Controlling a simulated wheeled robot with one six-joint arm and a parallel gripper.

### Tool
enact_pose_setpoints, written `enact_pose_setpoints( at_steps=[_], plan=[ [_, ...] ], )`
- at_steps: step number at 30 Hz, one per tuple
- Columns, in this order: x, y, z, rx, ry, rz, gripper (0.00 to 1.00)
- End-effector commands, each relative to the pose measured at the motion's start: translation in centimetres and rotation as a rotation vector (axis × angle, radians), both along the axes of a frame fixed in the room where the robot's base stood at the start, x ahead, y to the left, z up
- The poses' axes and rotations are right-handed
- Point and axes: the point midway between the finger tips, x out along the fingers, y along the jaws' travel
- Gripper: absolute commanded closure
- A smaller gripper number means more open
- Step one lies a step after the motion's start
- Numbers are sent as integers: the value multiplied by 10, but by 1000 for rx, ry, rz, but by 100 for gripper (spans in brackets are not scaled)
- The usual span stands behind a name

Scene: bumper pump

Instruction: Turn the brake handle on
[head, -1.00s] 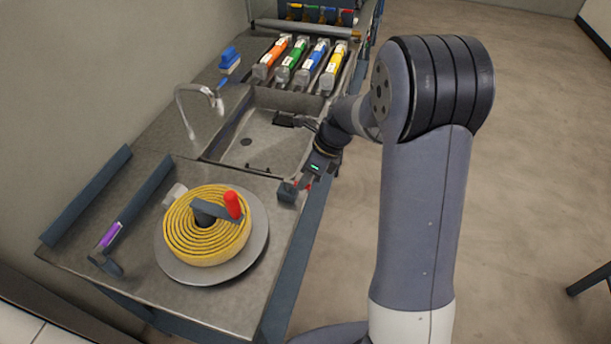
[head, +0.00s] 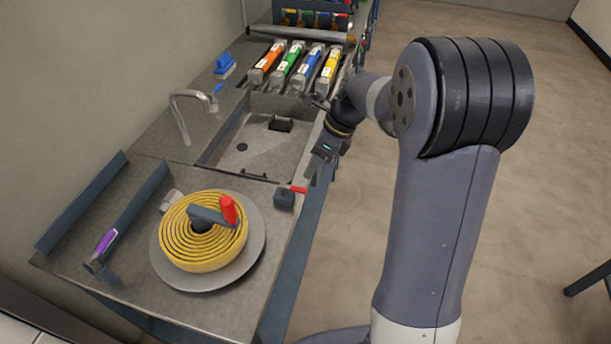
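A small dark block (head: 284,201) sits at the bench's right edge, with a short red handle (head: 298,189) at its top pointing right toward my arm. This looks like the brake handle. My gripper (head: 313,178) is just to the right of the red handle's tip, over the bench edge, pointing down. I cannot tell whether it touches the handle, and its fingers are too small and overlapped to show how far apart they are. Beside the block, a coiled yellow hose (head: 190,245) lies on a round grey reel plate (head: 238,272) with a red-knobbed crank (head: 229,209).
A sink (head: 262,152) with a curved tap (head: 178,105) is behind the reel. Orange, green, blue and yellow cartridges (head: 297,65) stand further back. A purple-marked bar (head: 106,240) lies left of the reel. The floor (head: 560,170) on the right is mostly clear.

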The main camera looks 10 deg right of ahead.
Motion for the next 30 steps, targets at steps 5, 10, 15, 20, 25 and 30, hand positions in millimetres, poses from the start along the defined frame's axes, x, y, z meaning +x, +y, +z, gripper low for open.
enact_pose_setpoints(
  at_steps=[5,10,15,20,25,30],
  plan=[
    [1,-11,24,0,-1,-1,63],
    [0,-15,32,0,1,0,63],
    [0,-15,33,0,1,-1,63],
    [0,-15,31,1,2,0,63],
    [-1,-9,19,1,5,1,63],
    [-1,4,-9,0,7,2,63]
  ],
)
